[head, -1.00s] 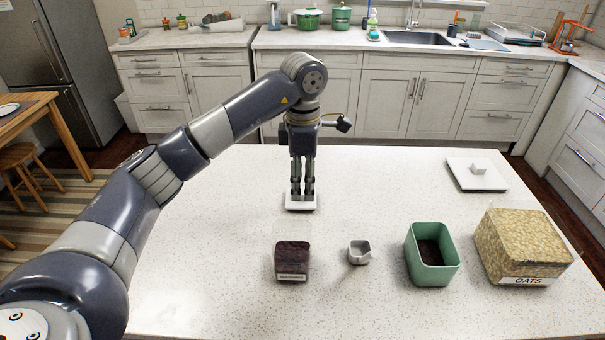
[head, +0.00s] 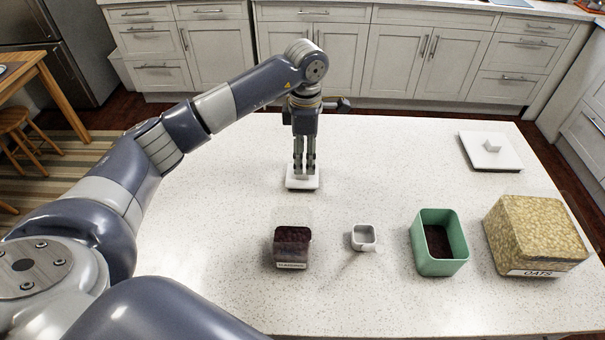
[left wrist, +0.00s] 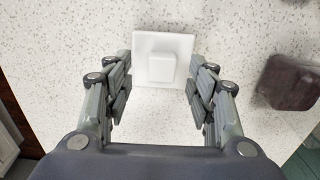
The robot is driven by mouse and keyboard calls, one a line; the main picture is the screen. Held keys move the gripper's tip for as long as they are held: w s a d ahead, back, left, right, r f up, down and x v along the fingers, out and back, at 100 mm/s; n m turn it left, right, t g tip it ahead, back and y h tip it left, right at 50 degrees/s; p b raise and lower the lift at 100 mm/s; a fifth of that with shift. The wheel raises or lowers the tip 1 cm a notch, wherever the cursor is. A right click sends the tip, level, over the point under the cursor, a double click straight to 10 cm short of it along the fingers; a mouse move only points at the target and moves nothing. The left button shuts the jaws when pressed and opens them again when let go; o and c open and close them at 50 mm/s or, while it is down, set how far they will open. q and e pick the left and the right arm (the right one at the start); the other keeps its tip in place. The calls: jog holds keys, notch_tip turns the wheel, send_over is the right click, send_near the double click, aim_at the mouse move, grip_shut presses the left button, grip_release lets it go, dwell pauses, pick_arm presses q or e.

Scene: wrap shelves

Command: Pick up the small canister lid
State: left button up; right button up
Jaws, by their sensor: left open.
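The small canister lid (head: 302,184) is a white square plate lying on the counter. In the left wrist view the lid (left wrist: 145,77) shows a raised square knob (left wrist: 162,69). My left gripper (head: 304,172) points down over the lid in the head view. In the left wrist view its fingers (left wrist: 160,95) are apart on both sides of the lid, with nothing gripped. The exact gap between the fingertips and the knob is hard to tell. The small clear canister (head: 292,247) with dark contents stands open in front. My right gripper is not in view.
A grey scoop or cup (head: 364,238), an open green canister (head: 455,262) and a square canister of oats (head: 540,235) stand along the front. A larger white lid (head: 480,158) lies at the far right. The counter (head: 400,150) is clear around the small lid.

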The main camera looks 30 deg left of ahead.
aim_at(302, 177)
pick_arm(q)
jog(key=f, duration=0.1)
jog(key=f+p, duration=0.1)
jog(key=f, duration=0.1)
jog(key=shift+s+a, duration=0.2)
jog(key=shift+s, duration=0.15)
jog(key=shift+w+f+p, duration=0.1)
jog(key=shift+f+p, duration=0.2)
jog(key=shift+f, duration=0.25)
jog(key=c, duration=1.2)
jog(key=shift+o, duration=0.2)
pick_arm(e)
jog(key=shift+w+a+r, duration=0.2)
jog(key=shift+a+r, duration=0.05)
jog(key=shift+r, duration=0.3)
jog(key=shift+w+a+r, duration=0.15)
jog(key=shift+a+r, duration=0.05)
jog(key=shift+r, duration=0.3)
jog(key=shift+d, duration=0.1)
